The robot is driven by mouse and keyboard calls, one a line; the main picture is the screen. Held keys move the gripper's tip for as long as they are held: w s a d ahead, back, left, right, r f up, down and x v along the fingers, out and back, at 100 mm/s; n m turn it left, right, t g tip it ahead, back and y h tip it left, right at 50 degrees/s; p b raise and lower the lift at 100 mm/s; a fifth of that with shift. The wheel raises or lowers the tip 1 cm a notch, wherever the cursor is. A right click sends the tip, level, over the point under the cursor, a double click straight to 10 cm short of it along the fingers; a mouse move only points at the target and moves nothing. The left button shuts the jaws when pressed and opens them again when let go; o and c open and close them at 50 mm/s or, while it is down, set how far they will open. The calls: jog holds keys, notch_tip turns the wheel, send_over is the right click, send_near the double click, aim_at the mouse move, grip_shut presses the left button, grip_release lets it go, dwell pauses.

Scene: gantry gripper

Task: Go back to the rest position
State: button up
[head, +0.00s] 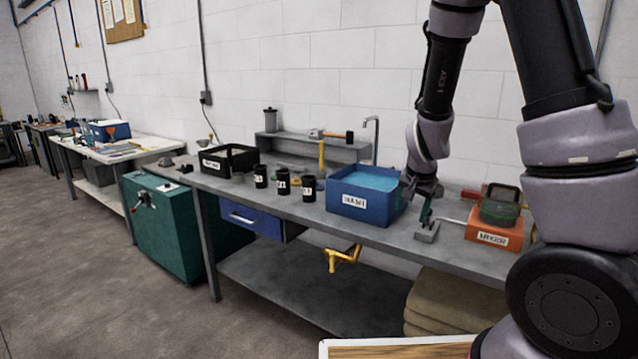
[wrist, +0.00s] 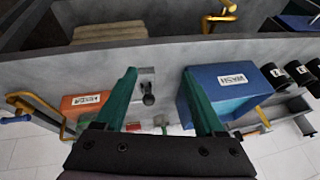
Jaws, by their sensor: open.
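My gripper (head: 426,205) hangs above the grey bench, between the blue WASH bin and the orange box. In the wrist view its two green fingers stand wide apart with nothing between the tips (wrist: 158,72). A small grey block (head: 427,232) sits on the bench just below the gripper; in the wrist view a grey block with a dark fitting (wrist: 147,92) shows between the fingers. The blue WASH bin (head: 360,204) holds pale blue contents and stands left of the gripper. The orange labelled box (head: 492,236) is to the right.
Three black cups (head: 282,185) and a black bin (head: 228,160) stand farther left on the bench (head: 320,224). A tap (head: 371,135) and a raised shelf are behind. Open floor (head: 90,270) lies at left.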

jog(key=s+r+n+y, duration=0.2)
jog(key=s+r+y, duration=0.35)
jog(key=r, duration=1.05)
jog(key=s+r+n+t+h, duration=0.1)
jog(key=s+r+t+h, duration=0.1)
jog(key=s+r, duration=0.8)
jog(key=s, duration=0.5)
jog(key=shift+d+n+h, duration=0.3)
jog(key=shift+d+h, duration=0.05)
jog(key=shift+r, duration=0.1)
